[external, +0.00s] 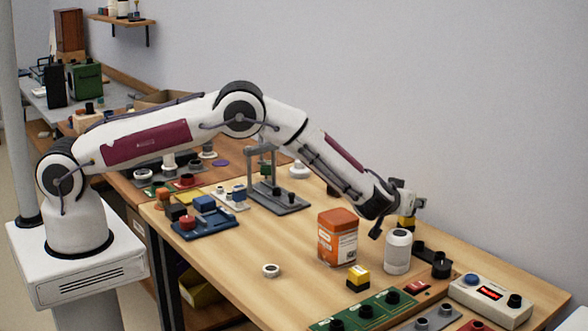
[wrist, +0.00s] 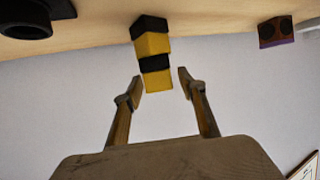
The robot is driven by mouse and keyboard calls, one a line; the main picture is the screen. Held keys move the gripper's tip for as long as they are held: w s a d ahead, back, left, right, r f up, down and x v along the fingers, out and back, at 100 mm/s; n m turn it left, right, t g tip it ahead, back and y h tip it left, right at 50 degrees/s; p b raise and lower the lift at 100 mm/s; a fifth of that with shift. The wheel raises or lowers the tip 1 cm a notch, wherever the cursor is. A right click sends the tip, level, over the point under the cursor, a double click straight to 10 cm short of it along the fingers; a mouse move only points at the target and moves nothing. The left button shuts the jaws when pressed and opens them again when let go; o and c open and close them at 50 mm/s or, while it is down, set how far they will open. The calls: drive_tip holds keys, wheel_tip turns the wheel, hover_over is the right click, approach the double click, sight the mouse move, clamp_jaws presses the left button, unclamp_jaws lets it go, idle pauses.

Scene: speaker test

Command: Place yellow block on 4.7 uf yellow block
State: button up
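In the wrist view, two yellow blocks with black bases make one stack, the upper block (wrist: 157,81) on the lower block (wrist: 152,45). The picture is upside down there, with the table at the top. My gripper (wrist: 160,79) is open, a finger on each side of the upper block with gaps visible. In the external view my gripper (external: 402,207) is at the table's far right side, and part of the yellow stack (external: 406,223) shows below it, mostly hidden by a white cylinder. Another yellow block (external: 358,273) with a black base stands nearer the front. No capacitance label is readable.
An orange-lidded container (external: 338,238) and the white cylinder (external: 397,253) stand close in front of my gripper. A control box (external: 490,298) and green panel (external: 362,312) lie to the front right. The wrist view shows a brown box with two dark circles (wrist: 276,31).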

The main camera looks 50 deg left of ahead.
drive_tip(key=shift+r, duration=0.2)
drive_tip(key=v, duration=1.2)
drive_tip(key=shift+d, duration=0.1)
idle(0.7)
wheel_tip(320, 180, up, 16)
drive_tip(key=w+a+m+t+h, duration=0.1)
drive_tip(key=w+a+m+h, duration=0.1)
drive_tip(key=h, duration=0.3)
drive_tip(key=s+a+r+m+g+h, duration=0.1)
drive_tip(key=s+a+r+h, duration=0.1)
drive_tip(key=s+a+r, duration=0.5)
drive_tip(key=s+a+r+m+g+h, duration=0.25)
drive_tip(key=s+r, duration=0.25)
drive_tip(key=s, duration=0.4)
drive_tip(key=s+a+f+g+y, duration=0.1)
drive_tip(key=s+a+f, duration=0.1)
drive_tip(key=s+a, duration=0.4)
drive_tip(key=s+a+f+g+y, duration=0.2)
drive_tip(key=s+a, duration=0.4)
drive_tip(key=s, duration=0.8)
drive_tip(key=s+a+f+n+g+y, duration=0.1)
drive_tip(key=s+a+f, duration=0.3)
drive_tip(key=s, duration=0.7)
drive_tip(key=shift+a+f, duration=0.2)
drive_tip(key=shift+a, duration=0.95)
